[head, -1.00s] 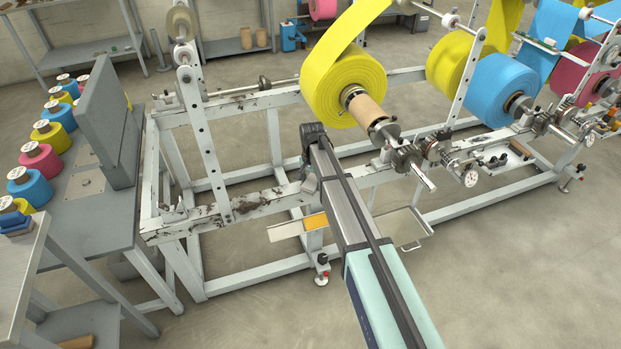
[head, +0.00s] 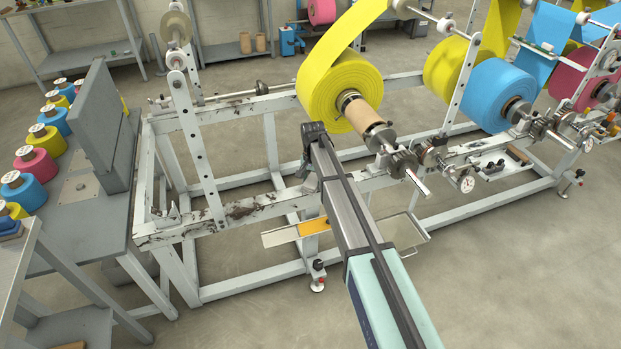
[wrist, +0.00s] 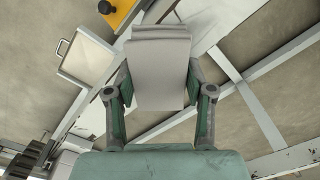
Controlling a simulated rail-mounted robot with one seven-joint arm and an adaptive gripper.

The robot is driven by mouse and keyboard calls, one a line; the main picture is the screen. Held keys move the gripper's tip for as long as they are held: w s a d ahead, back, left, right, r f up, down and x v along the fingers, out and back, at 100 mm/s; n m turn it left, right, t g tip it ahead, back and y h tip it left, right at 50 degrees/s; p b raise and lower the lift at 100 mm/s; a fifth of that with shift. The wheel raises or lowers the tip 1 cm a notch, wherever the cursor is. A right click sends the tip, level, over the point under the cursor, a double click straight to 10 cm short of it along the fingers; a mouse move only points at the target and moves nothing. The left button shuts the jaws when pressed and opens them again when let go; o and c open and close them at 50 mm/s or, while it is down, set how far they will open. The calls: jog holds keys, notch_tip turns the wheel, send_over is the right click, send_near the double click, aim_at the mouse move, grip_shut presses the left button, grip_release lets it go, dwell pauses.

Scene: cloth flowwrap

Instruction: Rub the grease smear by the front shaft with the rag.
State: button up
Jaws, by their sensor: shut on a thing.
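In the wrist view my gripper (wrist: 160,85) is shut on the rag (wrist: 158,72), a grey folded cloth that hangs out between the two fingers. In the head view my gripper (head: 308,164) is small and partly hidden by my arm, above the front rail (head: 282,204). The rag shows there only as a small grey patch (head: 309,186). The front shaft (head: 418,183) sticks out past a cardboard core, right of my arm. Dark patches (head: 240,211) mark the rail left of my gripper. I cannot tell which mark is the grease smear; my arm hides part of the rail.
A large yellow roll (head: 335,92) sits on the shaft just beyond my arm. An upright perforated post (head: 197,150) stands on the left. A shallow tray (head: 396,236) and an orange-yellow plate (head: 314,226) lie below the rail. Blue and pink rolls are farther right.

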jog(key=shift+s+d, duration=0.3)
jog(key=shift+s, duration=0.3)
jog(key=shift+s+d, duration=0.25)
jog(key=shift+s, duration=0.35)
jog(key=r+p, duration=0.2)
jog(key=r, duration=0.2)
jog(key=shift+w, duration=0.2)
jog(key=shift+r+p, duration=1.4)
jog(key=shift+r, duration=0.65)
jog(key=shift+a, duration=0.1)
